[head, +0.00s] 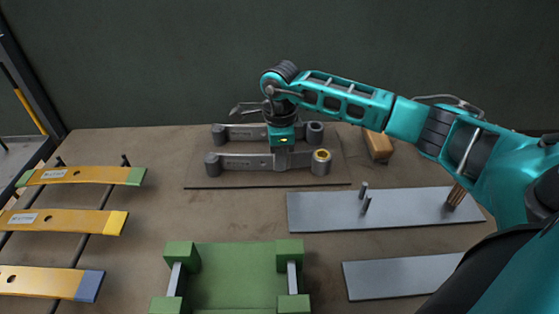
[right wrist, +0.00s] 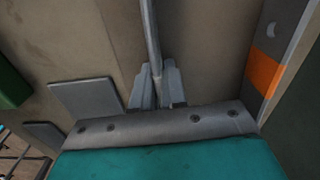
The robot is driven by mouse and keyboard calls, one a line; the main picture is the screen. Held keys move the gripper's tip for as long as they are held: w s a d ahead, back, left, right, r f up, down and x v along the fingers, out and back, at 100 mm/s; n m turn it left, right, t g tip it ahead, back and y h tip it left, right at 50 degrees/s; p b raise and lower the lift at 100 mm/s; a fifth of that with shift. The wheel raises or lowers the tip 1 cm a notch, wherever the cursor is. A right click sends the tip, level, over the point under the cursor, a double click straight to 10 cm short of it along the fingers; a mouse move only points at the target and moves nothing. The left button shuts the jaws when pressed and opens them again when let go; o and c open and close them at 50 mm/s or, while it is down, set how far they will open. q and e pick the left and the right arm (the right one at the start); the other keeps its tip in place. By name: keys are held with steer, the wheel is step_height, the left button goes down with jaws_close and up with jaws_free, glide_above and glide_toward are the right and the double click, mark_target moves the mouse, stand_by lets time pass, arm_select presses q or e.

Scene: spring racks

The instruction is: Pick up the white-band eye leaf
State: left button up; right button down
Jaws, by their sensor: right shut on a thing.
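Two grey eye leaves lie left to right on a dark mat (head: 200,185) in the middle of the table: a far one (head: 245,131) and a near one (head: 245,161). The near one has a brass-coloured ring at its right end. I see no white band on either. My right gripper (head: 281,160) points down, its fingers at the near leaf, hiding part of both leaves. In the right wrist view its fingers (right wrist: 157,92) are shut on a grey bar (right wrist: 151,35). My left gripper is not in view.
A rack on the left holds yellow leaves (head: 70,220) with coloured ends. A green fixture (head: 235,275) with corner posts stands in front. A wooden block (head: 378,146) sits behind my right arm.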

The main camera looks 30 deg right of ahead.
steer(key=shift+w+r, duration=0.1)
steer(key=shift+r, duration=0.05)
stand_by(0.3)
steer(key=shift+r, duration=0.5)
step_height(320, 180, up, 27)
steer(key=p, duration=0.2)
stand_by(1.0)
steer(key=shift+f, duration=0.1)
